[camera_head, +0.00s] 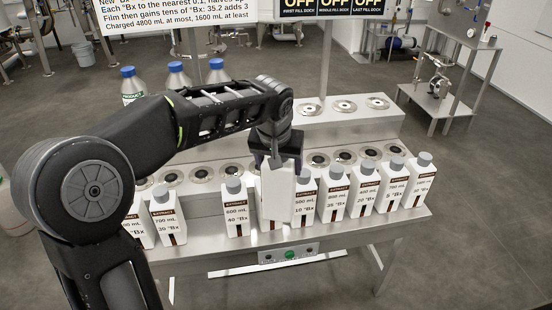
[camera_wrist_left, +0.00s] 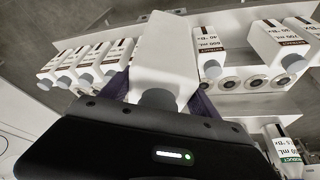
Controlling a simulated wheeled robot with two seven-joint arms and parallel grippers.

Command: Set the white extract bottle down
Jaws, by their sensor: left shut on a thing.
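A white extract bottle (camera_head: 277,193) is between the fingers of my left gripper (camera_head: 279,160), its blank side facing the head camera. It leans slightly in the picture, over the front row between the 600 mL 40 °Bx bottle (camera_head: 235,212) and the 500 mL 10 °Bx bottle (camera_head: 304,198). I cannot tell whether its base touches the steel bench (camera_head: 340,232). In the left wrist view the held bottle (camera_wrist_left: 168,50) shows its grey cap toward the gripper (camera_wrist_left: 160,97), with a purple finger on each side. My right gripper is not in view.
More white labelled bottles (camera_head: 362,190) stand close on the right, and others (camera_head: 165,218) on the left. Round docks (camera_head: 318,159) line the bench and its raised shelf. Blue-capped bottles (camera_head: 130,85) stand behind my left arm. A button panel (camera_head: 289,254) is on the front.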

